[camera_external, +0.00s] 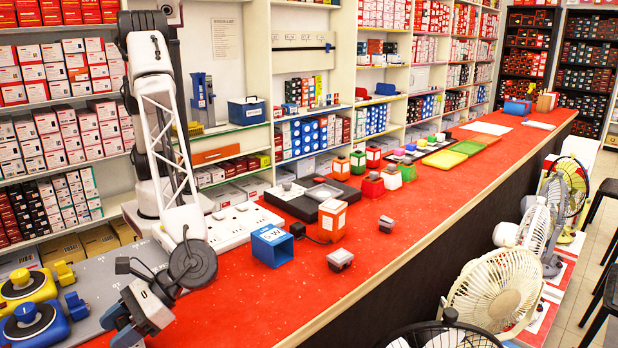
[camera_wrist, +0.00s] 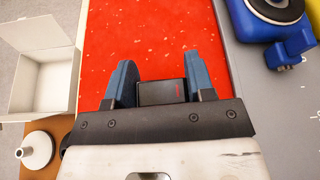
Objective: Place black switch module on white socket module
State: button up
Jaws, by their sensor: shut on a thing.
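My gripper (camera_external: 118,327) is at the lower left of the external view, over the near end of the red counter. In the wrist view my gripper (camera_wrist: 160,74) has its two blue fingers closed on the sides of a dark block, which looks like the black switch module (camera_wrist: 161,93). In the external view I cannot make out the held block clearly. The white socket module (camera_external: 232,224) appears to be the white panel with sockets lying on the counter beside my arm, well beyond my gripper.
A blue open box (camera_external: 272,245), an orange-white box (camera_external: 332,220) and small grey switches (camera_external: 340,260) stand on the red counter (camera_external: 262,315). A black tray (camera_external: 290,205) lies behind. Blue (camera_external: 35,325) and yellow devices sit at left. Fans line the right side.

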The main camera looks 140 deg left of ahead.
jog(key=shift+f, duration=0.9)
jog(key=shift+f, duration=0.1)
jog(key=o, duration=0.9)
jog(key=shift+a, duration=0.1)
jog(key=v, duration=1.2)
